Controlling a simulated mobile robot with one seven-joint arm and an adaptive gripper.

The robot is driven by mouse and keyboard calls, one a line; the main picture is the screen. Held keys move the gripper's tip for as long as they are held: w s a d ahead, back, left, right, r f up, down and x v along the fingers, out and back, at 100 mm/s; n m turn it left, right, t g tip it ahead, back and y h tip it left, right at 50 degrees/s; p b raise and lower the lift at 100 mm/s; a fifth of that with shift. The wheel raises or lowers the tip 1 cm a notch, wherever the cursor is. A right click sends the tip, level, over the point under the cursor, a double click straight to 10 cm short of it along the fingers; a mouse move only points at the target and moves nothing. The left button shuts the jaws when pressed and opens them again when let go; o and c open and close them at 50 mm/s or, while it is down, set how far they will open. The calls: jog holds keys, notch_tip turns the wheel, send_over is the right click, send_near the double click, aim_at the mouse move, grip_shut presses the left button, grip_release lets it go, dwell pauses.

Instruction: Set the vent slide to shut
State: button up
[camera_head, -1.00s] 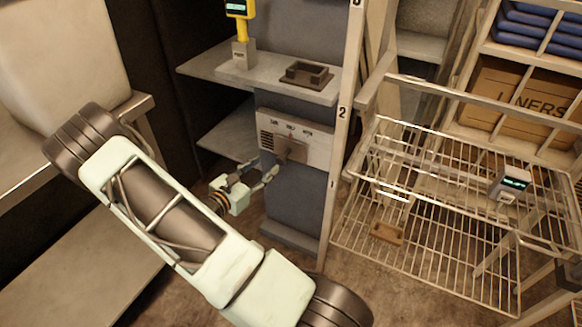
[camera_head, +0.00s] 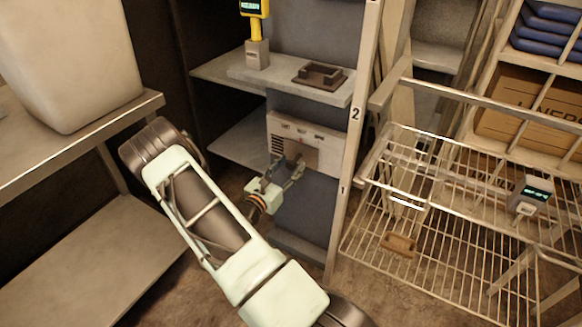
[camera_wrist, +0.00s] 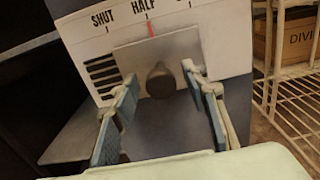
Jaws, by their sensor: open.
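The vent panel (camera_head: 329,144) is a white plate on a grey post in the head view. The vent slide (camera_wrist: 132,62) is a grey plate with a round dark knob (camera_wrist: 160,82). Its red mark lines up with HALF, and dark vent slots show uncovered on its left. My gripper (camera_wrist: 162,78) is open, with one finger on each side of the knob and gaps visible to both. In the head view my gripper (camera_head: 284,169) is at the panel's lower part.
A shelf above the panel holds a dark tray (camera_head: 320,76) and a yellow handheld device (camera_head: 255,30) in a stand. A post (camera_head: 352,130) stands close right of the panel. A wire rack cart (camera_head: 440,215) stands farther right. A bench (camera_head: 95,140) is at left.

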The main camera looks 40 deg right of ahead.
jog(key=shift+w+d, duration=0.15)
jog(key=shift+d, duration=0.3)
jog(key=shift+c, duration=0.3)
grip_shut()
